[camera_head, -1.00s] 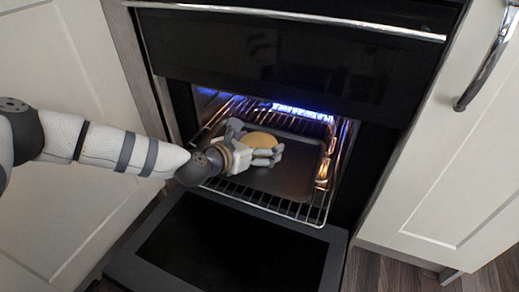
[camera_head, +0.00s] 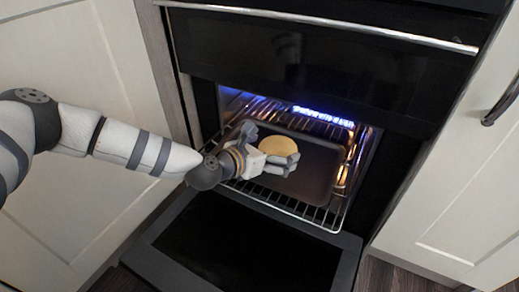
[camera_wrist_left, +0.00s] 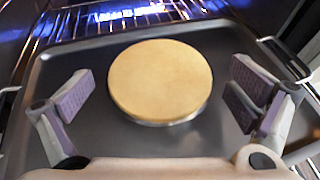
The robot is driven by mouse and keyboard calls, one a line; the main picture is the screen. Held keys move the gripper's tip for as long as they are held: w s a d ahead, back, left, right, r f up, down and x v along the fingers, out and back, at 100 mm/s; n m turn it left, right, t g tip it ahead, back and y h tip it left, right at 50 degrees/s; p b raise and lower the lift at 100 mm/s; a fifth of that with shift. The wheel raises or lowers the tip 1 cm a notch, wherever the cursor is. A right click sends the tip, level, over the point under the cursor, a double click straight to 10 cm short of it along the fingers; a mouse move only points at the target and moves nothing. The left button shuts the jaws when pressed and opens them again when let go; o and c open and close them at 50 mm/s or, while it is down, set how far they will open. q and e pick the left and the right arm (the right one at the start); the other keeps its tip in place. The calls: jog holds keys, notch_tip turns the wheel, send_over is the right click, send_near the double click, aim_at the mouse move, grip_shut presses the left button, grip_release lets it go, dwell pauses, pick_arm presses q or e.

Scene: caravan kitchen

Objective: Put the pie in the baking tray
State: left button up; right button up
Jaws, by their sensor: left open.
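The pie (camera_head: 266,148) is a round, flat golden disc; the left wrist view shows a silvery rim under its front edge. It is over the dark baking tray (camera_head: 313,165) on the oven rack and appears to rest in it, though the contact under it is hidden. My left gripper (camera_head: 269,147) is open inside the oven. Its fingers stand either side of the pie, with visible gaps. My right gripper is not in view.
The oven is lit, and its door (camera_head: 240,250) is folded down in front. The wire rack (camera_head: 320,219) carries the tray. Cream cabinet fronts (camera_head: 455,190) flank the oven. The tray's right part is clear.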

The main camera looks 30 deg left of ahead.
pick_arm(q)
jog(key=p+v, duration=0.2)
jog(key=v, duration=0.7)
jog(key=shift+r, duration=0.2)
jog(key=shift+s, duration=0.25)
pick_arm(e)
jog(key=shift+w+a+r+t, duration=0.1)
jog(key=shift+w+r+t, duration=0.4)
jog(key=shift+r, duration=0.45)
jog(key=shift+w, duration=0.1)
